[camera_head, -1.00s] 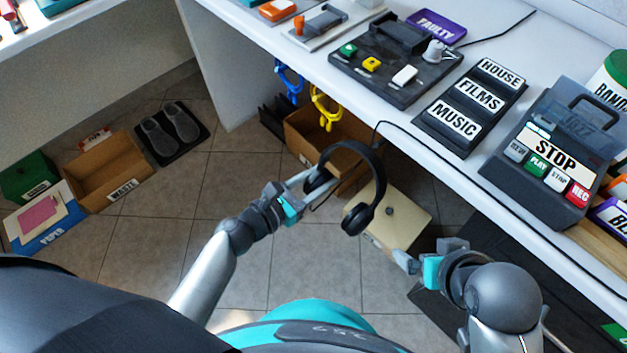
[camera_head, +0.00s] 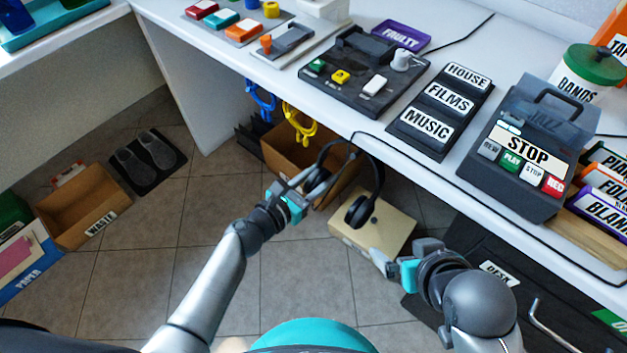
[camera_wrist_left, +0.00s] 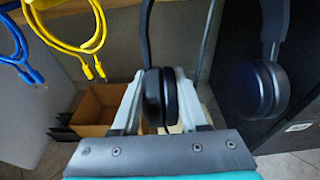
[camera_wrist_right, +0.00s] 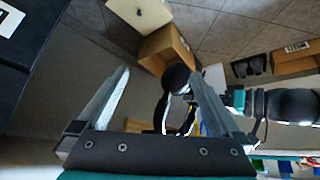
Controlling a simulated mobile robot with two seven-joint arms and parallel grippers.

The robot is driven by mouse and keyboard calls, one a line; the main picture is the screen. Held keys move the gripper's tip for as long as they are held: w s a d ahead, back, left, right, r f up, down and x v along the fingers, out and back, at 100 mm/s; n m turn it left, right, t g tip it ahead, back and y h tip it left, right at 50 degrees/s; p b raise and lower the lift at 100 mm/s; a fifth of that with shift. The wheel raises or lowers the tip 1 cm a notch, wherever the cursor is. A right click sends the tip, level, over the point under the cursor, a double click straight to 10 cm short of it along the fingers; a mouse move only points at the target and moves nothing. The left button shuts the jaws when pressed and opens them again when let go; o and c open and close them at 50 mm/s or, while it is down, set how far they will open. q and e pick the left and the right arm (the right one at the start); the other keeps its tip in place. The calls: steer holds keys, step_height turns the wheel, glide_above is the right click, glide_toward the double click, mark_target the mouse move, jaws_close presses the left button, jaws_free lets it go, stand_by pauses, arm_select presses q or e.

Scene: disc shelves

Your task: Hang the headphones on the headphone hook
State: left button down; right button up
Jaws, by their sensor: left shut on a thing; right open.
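The black headphones (camera_head: 379,178) hang upright, band up, just in front of and below the desk's front edge. My left gripper (camera_head: 304,183) is shut on their left ear cup (camera_wrist_left: 154,98); the other cup (camera_wrist_left: 258,90) hangs free to the right in the left wrist view. My right gripper (camera_head: 385,264) is open and empty, lower and to the right of the headphones. In the right wrist view the headphones (camera_wrist_right: 178,80) show beyond its spread fingers. I cannot make out the headphone hook; the desk edge and band may hide it.
Blue (camera_head: 262,100) and yellow (camera_head: 299,122) cables hang under the desk, left of the headphones. A cardboard box (camera_head: 285,160) and a beige box (camera_head: 395,228) stand on the floor below. A dark drawer cabinet (camera_head: 470,250) is at right.

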arm_select(q)
steer(key=shift+w+d+f, duration=0.1)
steer(key=shift+w+d, duration=0.15)
steer(key=shift+w, duration=0.1)
steer(key=shift+w+d+f+b, duration=0.15)
steer(key=shift+w+d+b, duration=0.1)
steer(key=shift+b, duration=0.1)
steer(key=shift+f, duration=0.1)
arm_select(e)
steer(key=shift+w+a+f+t+y, duration=0.2)
steer(key=shift+w+a+t+y, duration=0.4)
steer(key=shift+a, duration=0.4)
arm_select(q)
steer(key=shift+f, duration=0.1)
arm_select(e)
steer(key=shift+w, duration=0.1)
arm_select(q)
steer(key=c, duration=0.8)
jaws_free()
steer(key=shift+c, duration=0.2)
steer(key=o, duration=0.5)
